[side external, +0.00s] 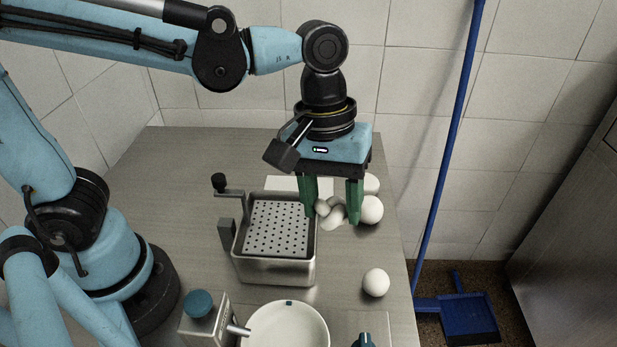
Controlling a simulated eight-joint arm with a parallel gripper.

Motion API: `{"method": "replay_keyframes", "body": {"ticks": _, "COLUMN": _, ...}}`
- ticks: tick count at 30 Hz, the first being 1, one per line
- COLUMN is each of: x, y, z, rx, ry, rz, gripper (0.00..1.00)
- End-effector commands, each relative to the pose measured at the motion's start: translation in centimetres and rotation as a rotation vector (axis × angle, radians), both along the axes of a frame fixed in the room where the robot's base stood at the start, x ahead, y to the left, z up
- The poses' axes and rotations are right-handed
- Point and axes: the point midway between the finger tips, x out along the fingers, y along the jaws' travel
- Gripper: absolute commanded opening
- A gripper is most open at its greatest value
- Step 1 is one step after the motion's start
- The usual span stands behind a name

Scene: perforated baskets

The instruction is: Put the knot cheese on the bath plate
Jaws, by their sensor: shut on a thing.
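The knot cheese (333,217) is a white, twisted lump between the green fingers of my gripper (331,215). My gripper points down and is shut on the cheese, to the right of the metal bath (275,271). The bath plate (277,228) is a flat grey sheet with rows of small holes, set inside the rim of this bath. The plate's top looks bare. The left finger overlaps the bath's right rim in this view. I cannot tell how high the cheese is above the table.
White balls lie right of my gripper (371,211) and nearer the front (376,283). A crank (229,191) rises at the bath's left. A white bowl (288,331) and a blue-capped metal box (203,311) stand in front. A white sheet (284,183) lies behind the bath.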

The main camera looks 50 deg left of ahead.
Motion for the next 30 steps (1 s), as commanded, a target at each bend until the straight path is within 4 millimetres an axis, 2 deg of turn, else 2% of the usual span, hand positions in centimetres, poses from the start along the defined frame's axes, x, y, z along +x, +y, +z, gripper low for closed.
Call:
{"method": "replay_keyframes", "body": {"ticks": 1, "x": -0.2, "y": 1.8, "z": 0.5, "rx": 0.000, "ry": 0.000, "rz": 0.052, "gripper": 0.23}}
{"method": "replay_keyframes", "body": {"ticks": 6, "x": -1.1, "y": 5.9, "z": 1.7, "rx": -0.002, "ry": -0.001, "rz": 0.186, "gripper": 0.23}}
{"method": "replay_keyframes", "body": {"ticks": 12, "x": -2.1, "y": 8.6, "z": 2.3, "rx": -0.003, "ry": -0.001, "rz": 0.280, "gripper": 0.23}}
{"method": "replay_keyframes", "body": {"ticks": 20, "x": -2.3, "y": 9.2, "z": 1.7, "rx": -0.003, "ry": 0.000, "rz": 0.303, "gripper": 0.23}}
{"method": "replay_keyframes", "body": {"ticks": 30, "x": -2.3, "y": 9.1, "z": -1.8, "rx": -0.003, "ry": -0.001, "rz": 0.301, "gripper": 0.23}}
